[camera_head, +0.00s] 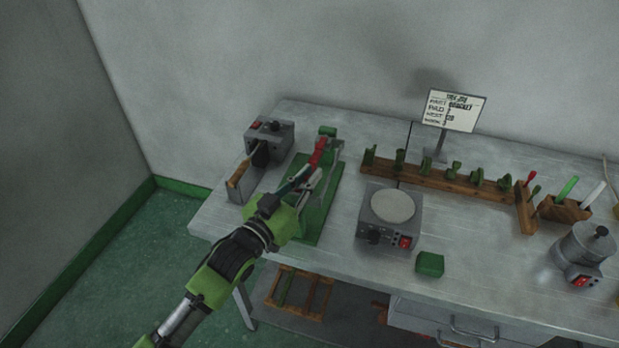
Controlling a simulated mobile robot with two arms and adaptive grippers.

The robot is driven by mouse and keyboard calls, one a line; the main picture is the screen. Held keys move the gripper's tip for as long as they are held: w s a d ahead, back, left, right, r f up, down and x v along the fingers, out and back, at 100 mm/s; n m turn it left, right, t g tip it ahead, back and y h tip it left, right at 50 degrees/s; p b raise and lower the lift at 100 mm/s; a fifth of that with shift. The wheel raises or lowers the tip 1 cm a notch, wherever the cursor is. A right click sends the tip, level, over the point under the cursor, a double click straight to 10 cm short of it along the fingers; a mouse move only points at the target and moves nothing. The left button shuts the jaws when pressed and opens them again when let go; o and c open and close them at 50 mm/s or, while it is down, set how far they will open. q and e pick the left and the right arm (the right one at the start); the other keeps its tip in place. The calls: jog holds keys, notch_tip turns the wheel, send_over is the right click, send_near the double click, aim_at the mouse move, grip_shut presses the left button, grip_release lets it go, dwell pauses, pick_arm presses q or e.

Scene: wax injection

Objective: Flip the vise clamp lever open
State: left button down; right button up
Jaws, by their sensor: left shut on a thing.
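The vise stands on a green base plate (322,208) at the left part of the bench. Its clamp lever, with a red handle (318,152), points up and away from me. My left gripper (312,170) reaches over the plate from the front left, and its fingers are shut on the lower end of the red lever. The gripper hides part of the lever and most of the vise body. A small green block (327,131) shows at the far end of the plate. My right gripper is not in view.
A grey box with a wooden-handled tool (238,174) stands close left of my gripper. A hot plate (392,206) and a green block (430,264) are to the right. Behind are a wooden rack (440,181) with green pieces and a sign (453,110). The front middle is clear.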

pick_arm(q)
jog(key=n, duration=0.1)
jog(key=a+r+n, duration=0.1)
jog(key=n, duration=0.1)
jog(key=n+t, duration=0.1)
jog(key=shift+w+a+r, duration=0.25)
jog(key=shift+a, duration=0.05)
jog(key=a+n, duration=0.1)
jog(key=n, duration=0.1)
jog(key=n+t+b, duration=0.1)
jog(key=n, duration=0.1)
jog(key=w+a+r+n+t, duration=0.1)
jog(key=n, duration=0.1)
jog(key=shift+a+n+y+b, duration=0.3)
jog(key=shift+a+y+b, duration=0.05)
jog(key=shift+y, duration=0.05)
jog(key=shift+w+a+f+n+t+y+b, duration=0.3)
jog(key=shift+a+n+y, duration=0.45)
jog(key=shift+n, duration=1.35)
jog(key=shift+w+a+f+n+t+y+b, duration=0.15)
jog(key=shift+a+f+n+t+y+b, duration=0.45)
jog(key=shift+n, duration=1.5)
jog(key=shift+w+a+n+t+y+b, duration=0.2)
jog(key=shift+a+n+y, duration=0.6)
jog(key=shift+n, duration=1.3)
jog(key=shift+a+h, duration=0.25)
jog(key=c, duration=2)
grip_release()
jog(key=shift+w, duration=0.1)
